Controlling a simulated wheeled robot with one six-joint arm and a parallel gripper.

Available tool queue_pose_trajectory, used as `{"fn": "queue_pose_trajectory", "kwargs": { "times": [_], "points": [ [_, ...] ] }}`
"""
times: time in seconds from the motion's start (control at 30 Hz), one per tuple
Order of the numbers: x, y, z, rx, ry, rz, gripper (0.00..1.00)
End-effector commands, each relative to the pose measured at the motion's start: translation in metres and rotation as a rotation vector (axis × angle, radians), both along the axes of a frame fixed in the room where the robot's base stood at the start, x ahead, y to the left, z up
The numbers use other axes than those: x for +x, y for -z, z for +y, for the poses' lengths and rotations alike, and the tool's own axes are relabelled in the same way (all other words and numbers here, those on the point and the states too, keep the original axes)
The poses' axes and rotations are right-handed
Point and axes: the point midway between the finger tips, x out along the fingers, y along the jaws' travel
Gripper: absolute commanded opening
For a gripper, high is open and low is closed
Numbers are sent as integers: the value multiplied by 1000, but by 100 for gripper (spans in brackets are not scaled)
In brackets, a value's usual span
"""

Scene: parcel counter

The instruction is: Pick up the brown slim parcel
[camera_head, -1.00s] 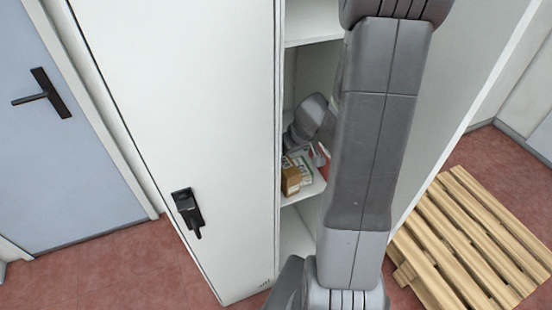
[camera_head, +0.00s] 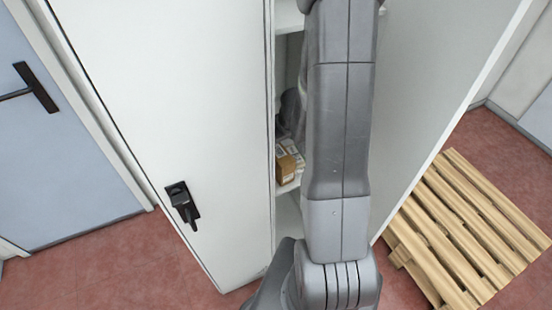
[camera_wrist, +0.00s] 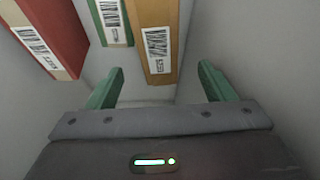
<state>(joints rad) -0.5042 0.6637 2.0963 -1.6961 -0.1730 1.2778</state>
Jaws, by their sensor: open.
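The brown slim parcel (camera_wrist: 157,40) stands out near the top middle of the wrist view, with a white barcode label on its near end. My gripper (camera_wrist: 161,68) is open, with one green finger on each side of the line to the parcel. The parcel's near end lies between the fingertips in the picture; I cannot tell how far it reaches between them. In the head view a brown box (camera_head: 287,168) shows on a cabinet shelf, beside my arm.
In the wrist view, a green parcel (camera_wrist: 112,25) stands close to the left of the brown one, and a red parcel (camera_wrist: 50,38) is farther left. Cabinet walls enclose the shelf. The open cabinet door (camera_head: 160,130) is at left, and a wooden pallet (camera_head: 465,235) lies on the floor at right.

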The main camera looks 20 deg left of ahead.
Motion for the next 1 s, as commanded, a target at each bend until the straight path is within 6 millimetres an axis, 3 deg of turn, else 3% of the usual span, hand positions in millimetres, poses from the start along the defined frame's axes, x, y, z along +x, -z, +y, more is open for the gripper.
{"fn": "queue_pose_trajectory", "kwargs": {
  "times": [0.23, 0.4, 0.67, 1.0],
  "points": [
    [1, 13, 3, -5, 0, 3, 75],
    [6, 36, 9, -5, 0, 1, 75],
    [9, 43, 12, -5, 1, 1, 75],
    [19, 82, 23, -5, 0, 1, 75]
  ]
}}
